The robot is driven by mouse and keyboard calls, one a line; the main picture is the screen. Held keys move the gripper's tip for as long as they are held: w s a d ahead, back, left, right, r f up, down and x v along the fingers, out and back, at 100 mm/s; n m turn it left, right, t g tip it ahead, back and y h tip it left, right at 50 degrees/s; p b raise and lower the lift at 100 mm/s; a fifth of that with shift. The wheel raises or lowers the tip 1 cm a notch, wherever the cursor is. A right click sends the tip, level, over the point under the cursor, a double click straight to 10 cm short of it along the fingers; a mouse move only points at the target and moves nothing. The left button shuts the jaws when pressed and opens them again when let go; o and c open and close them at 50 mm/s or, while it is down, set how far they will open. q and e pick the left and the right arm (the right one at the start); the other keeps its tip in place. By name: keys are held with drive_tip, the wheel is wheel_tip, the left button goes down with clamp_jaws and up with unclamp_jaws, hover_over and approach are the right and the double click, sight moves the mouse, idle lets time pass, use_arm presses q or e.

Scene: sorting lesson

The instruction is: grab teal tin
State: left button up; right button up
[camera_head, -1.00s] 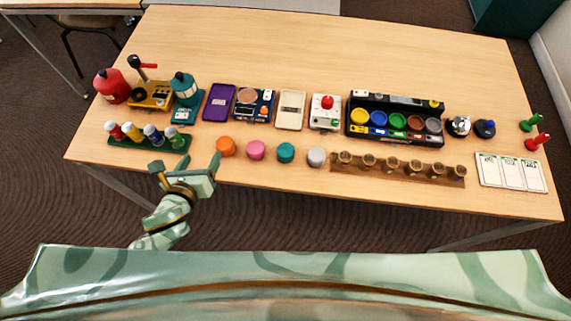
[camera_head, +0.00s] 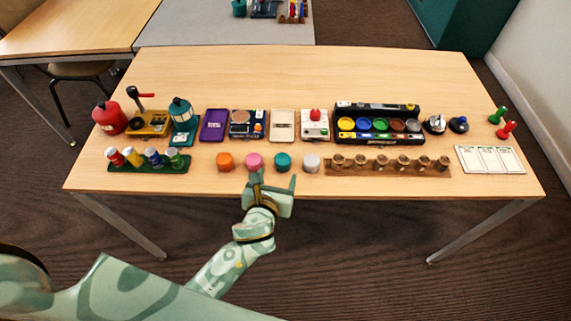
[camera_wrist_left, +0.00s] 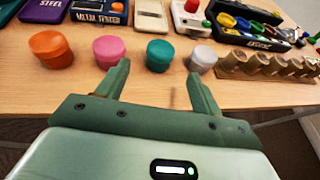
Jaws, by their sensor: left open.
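The teal tin (camera_head: 283,161) stands near the table's front edge, third in a row of small round tins. In the left wrist view the teal tin (camera_wrist_left: 160,55) stands ahead of and between my two fingers, a short way beyond their tips. My left gripper (camera_head: 272,180) is open and empty, just in front of the pink and teal tins. In the wrist view its fingers (camera_wrist_left: 158,82) are spread apart. My right gripper is not in view.
A pink tin (camera_head: 253,161) and an orange tin (camera_head: 225,162) stand left of the teal one, a grey tin (camera_head: 311,163) right. A wooden rack (camera_head: 388,166) sits further right. Purple (camera_head: 214,126) and cream (camera_head: 282,126) boxes stand behind. Bare table lies at the back.

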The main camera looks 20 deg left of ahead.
sight(281, 166)
use_arm(q)
drive_tip(key=x, duration=0.3)
drive_tip(key=shift+w+f+b, duration=0.15)
drive_tip(key=shift+w+b, duration=0.1)
drive_tip(key=shift+b, duration=0.15)
drive_tip(key=b+x, duration=0.1)
drive_tip(key=x, duration=0.1)
drive_tip(key=b+x, duration=0.1)
drive_tip(key=x, duration=0.1)
drive_tip(key=shift+w+f+b, duration=0.25)
drive_tip(key=shift+f+b, duration=0.05)
drive_tip(key=shift+f, duration=0.1)
drive_tip(key=shift+w, duration=0.3)
drive_tip(key=shift+a+r, duration=0.1)
drive_tip(key=shift+r, duration=0.05)
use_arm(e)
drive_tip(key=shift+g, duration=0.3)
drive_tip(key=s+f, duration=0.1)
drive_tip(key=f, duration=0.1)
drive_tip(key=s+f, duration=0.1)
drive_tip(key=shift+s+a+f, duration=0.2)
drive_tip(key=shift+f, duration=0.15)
use_arm(q)
drive_tip(key=c, duration=1.1)
